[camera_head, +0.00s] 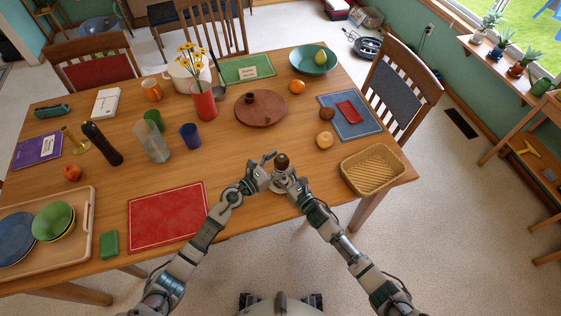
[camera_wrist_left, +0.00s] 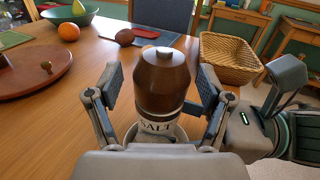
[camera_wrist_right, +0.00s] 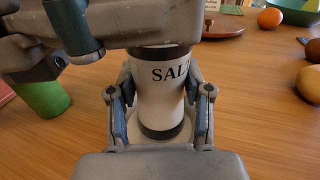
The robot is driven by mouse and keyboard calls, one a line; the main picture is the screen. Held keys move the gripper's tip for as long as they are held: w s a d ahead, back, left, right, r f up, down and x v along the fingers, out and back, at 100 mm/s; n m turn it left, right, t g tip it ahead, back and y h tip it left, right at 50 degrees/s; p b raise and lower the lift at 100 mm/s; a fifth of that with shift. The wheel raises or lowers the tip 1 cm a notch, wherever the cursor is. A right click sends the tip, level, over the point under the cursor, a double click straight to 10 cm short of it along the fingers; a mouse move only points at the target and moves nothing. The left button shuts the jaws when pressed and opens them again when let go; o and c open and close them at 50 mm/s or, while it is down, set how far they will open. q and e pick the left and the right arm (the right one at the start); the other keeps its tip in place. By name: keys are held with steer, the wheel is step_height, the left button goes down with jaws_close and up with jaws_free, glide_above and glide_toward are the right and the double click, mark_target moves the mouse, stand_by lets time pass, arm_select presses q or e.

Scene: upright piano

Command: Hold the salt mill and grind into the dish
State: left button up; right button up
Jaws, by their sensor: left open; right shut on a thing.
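The salt mill (camera_head: 282,161) is upright near the table's front edge. It has a dark brown top (camera_wrist_left: 163,80) and a white body lettered SALT (camera_wrist_right: 165,90) with a dark base band. My right gripper (camera_wrist_right: 160,112) is shut on the white body. My left gripper (camera_wrist_left: 160,90) is open, with its fingers on either side of the brown top and gaps showing. The pale dish (camera_wrist_right: 202,132) shows as a round rim around and below the mill's base; its inside is mostly hidden. I cannot tell whether the base touches it.
A wicker basket (camera_head: 372,169) stands right of my grippers. A red placemat (camera_head: 168,216) lies to the left, with a green tumbler (camera_wrist_right: 42,97) farther back. A potato (camera_head: 324,140) and a round wooden board (camera_head: 260,110) lie beyond. The table between is clear.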

arm_select(q)
steer(key=shift+a, duration=0.1)
steer(key=c, duration=1.2)
steer(key=shift+w+a+f+m+g, duration=0.1)
steer(key=shift+f+m+g, duration=0.05)
steer(key=shift+m+g, duration=0.2)
steer(key=shift+h, duration=0.3)
steer(key=shift+w+m+g+h, duration=0.1)
steer(key=shift+m+g+h, duration=0.5)
steer(key=shift+g, duration=0.35)
steer(key=m+g+h, duration=0.1)
steer(key=m+g, duration=0.1)
steer(key=g, duration=0.1)
steer(key=m+g+h, duration=0.1)
steer(key=m+g, duration=0.2)
steer(key=g, duration=0.1)
steer(key=shift+w+h, duration=0.15)
steer(key=shift+h, duration=0.15)
steer(key=shift+m+g, duration=0.95)
steer(key=shift+g, duration=1.05)
